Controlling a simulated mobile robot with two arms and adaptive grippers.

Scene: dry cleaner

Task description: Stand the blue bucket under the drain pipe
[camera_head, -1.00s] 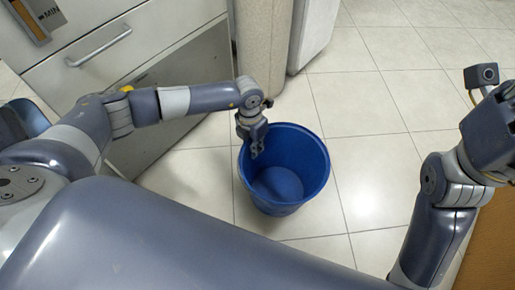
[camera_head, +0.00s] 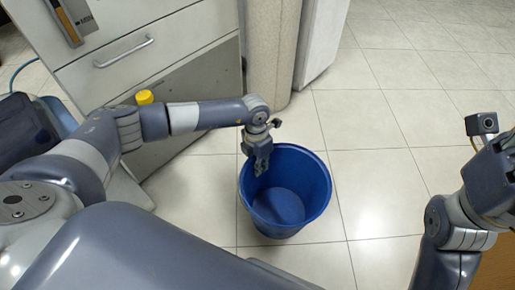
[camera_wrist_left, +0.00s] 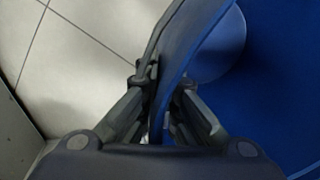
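The blue bucket (camera_head: 283,225) is upright and empty in the middle of the head view. I cannot tell whether its base touches the floor. My left gripper (camera_head: 262,172) reaches down to its back left rim. In the left wrist view, the bucket's rim and wall (camera_wrist_left: 181,62) run between the two fingers (camera_wrist_left: 165,112), which are closed on it. My right arm comes in at the right edge of the head view, and its fingers are outside the picture. I see no drain pipe in these frames.
A grey drawer cabinet (camera_head: 150,60) stands behind my left arm, with a yellow cap-like item (camera_head: 144,97) in front of it. A beige rounded column (camera_head: 268,50) and a white panel (camera_head: 320,40) stand behind the bucket. The tiled floor (camera_head: 400,120) to the right is clear.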

